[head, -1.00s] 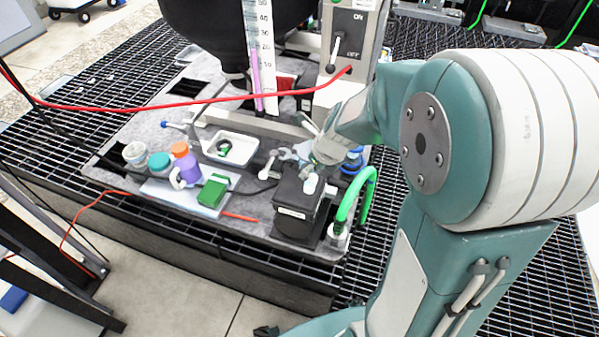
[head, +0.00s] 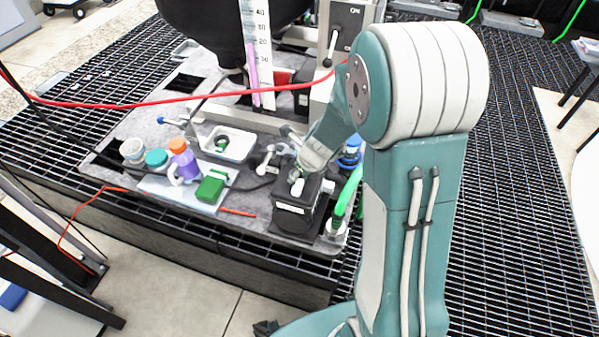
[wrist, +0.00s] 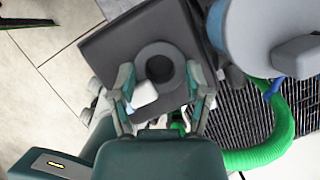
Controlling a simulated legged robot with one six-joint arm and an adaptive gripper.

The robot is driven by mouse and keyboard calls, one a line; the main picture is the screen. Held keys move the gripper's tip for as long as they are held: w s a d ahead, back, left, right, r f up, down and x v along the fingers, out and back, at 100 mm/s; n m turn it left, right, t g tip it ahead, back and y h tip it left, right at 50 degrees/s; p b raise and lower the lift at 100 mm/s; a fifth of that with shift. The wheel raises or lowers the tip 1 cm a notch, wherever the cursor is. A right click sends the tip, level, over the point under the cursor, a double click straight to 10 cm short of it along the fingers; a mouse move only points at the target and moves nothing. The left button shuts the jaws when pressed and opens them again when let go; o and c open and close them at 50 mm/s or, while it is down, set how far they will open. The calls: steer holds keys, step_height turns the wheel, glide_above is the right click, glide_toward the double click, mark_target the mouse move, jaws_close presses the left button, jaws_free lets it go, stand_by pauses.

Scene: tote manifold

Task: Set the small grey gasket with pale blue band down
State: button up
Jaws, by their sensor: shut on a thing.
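The black box (head: 293,216) stands near the front right corner of the grey mat. My gripper (head: 298,172) is right over its top in the head view. The box top (wrist: 112,47) lies below and around the ring. Whether the ring touches the box cannot be told. A small whitish piece (wrist: 143,93) shows beside the left finger.
A green hose (head: 346,190) and a blue part (head: 350,153) are close right of the box. A white tray (head: 237,147), purple bottle (head: 187,166) and green block (head: 210,188) are to the left. A red cable (head: 160,103) crosses above the mat.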

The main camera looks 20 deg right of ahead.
steer(key=o, duration=0.9)
steer(key=shift+o, duration=0.2)
steer(key=s+r+n, duration=0.4)
steer(key=r, duration=0.4)
steer(key=s+r+n, duration=0.4)
steer(key=r, duration=0.4)
steer(key=s+r+n+h, duration=0.1)
steer(key=s+r+n, duration=0.2)
steer(key=s+n, duration=0.4)
steer(key=s+a+r+n+t+h, duration=0.1)
steer(key=s+r+n, duration=0.3)
steer(key=n, duration=1.1)
steer(key=shift+s+a+t, duration=0.15)
steer(key=shift+s+t, duration=0.15)
steer(key=shift+s, duration=1.15)
